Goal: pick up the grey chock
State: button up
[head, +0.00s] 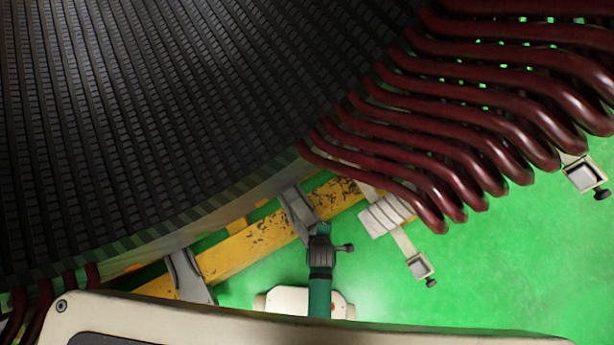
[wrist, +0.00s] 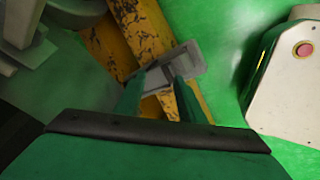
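A grey chock (head: 298,213) stands against the yellow beam below the stator's edge in the head view. A grey block, seemingly this chock, also shows in the wrist view (wrist: 188,66). My gripper (head: 322,229) is just right of and below the chock in the head view. In the wrist view its two green fingers (wrist: 159,79) stand apart, with the grey block at and beyond their tips. The fingers partly cover the block. I cannot tell whether either finger touches it. A second grey chock (head: 187,277) stands farther left along the beam.
The dark slotted stator (head: 190,90) fills the upper left. Dark red coil bars (head: 470,150) hang out at the right, near a grey ribbed piece (head: 385,214). The worn yellow beam (head: 245,257) runs below the stator. Green floor (head: 500,270) is open at the lower right.

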aim_at(313, 226)
jog(key=w+a+f+n+g, duration=0.3)
jog(key=w+f+n+g, duration=0.2)
jog(key=n, duration=0.3)
jog(key=shift+s+a+f, duration=0.1)
jog(key=shift+f, duration=2.5)
jog(key=shift+s+a+f, duration=0.1)
jog(key=shift+f, duration=2.45)
jog(key=shift+w, duration=0.1)
grip_shut()
